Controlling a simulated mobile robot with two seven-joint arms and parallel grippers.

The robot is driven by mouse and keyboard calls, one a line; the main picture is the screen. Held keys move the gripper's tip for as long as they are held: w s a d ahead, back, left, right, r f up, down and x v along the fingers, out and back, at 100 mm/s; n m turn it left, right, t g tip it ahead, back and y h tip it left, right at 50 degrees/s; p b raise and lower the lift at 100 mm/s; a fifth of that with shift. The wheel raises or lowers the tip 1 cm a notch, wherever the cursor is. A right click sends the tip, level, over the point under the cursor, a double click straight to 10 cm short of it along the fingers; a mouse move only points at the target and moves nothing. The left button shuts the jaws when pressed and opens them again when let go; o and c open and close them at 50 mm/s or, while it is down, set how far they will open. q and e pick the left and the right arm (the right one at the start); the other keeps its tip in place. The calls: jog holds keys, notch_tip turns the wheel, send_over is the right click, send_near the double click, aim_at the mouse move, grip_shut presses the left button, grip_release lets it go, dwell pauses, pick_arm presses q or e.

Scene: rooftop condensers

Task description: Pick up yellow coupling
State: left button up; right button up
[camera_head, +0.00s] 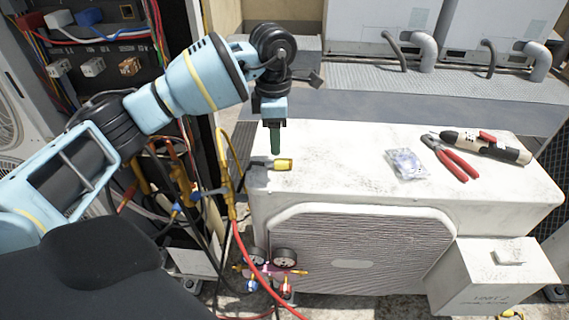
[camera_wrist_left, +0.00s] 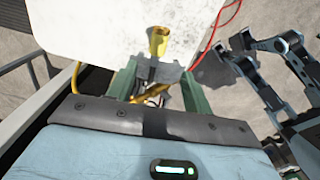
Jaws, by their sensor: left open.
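My left gripper (camera_head: 274,140) points down just above and slightly left of the coupling in the head view. In the left wrist view my left gripper (camera_wrist_left: 158,72) has its fingers spread apart with nothing held between them. The coupling looks apart from both fingers.
The white condenser (camera_head: 345,140) also carries a clear plastic bag (camera_head: 406,164), red-handled pliers (camera_head: 451,159) and a black and cream tool (camera_head: 486,146) at the right. A yellow hose (camera_head: 226,165) loops close left of the coupling. Pressure gauges (camera_head: 285,257) hang in front.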

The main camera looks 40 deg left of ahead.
aim_at(272, 162)
pick_arm(q)
jog(key=shift+a+r, duration=0.15)
jog(key=shift+f, duration=1.05)
jog(key=shift+s+a+f, duration=0.1)
jog(key=shift+a+f, duration=0.1)
jog(key=shift+f, duration=1.25)
jog(key=shift+a+f, duration=0.15)
jog(key=shift+f, duration=1.25)
jog(key=shift+c, duration=0.2)
grip_shut()
jog(key=shift+r, duration=0.1)
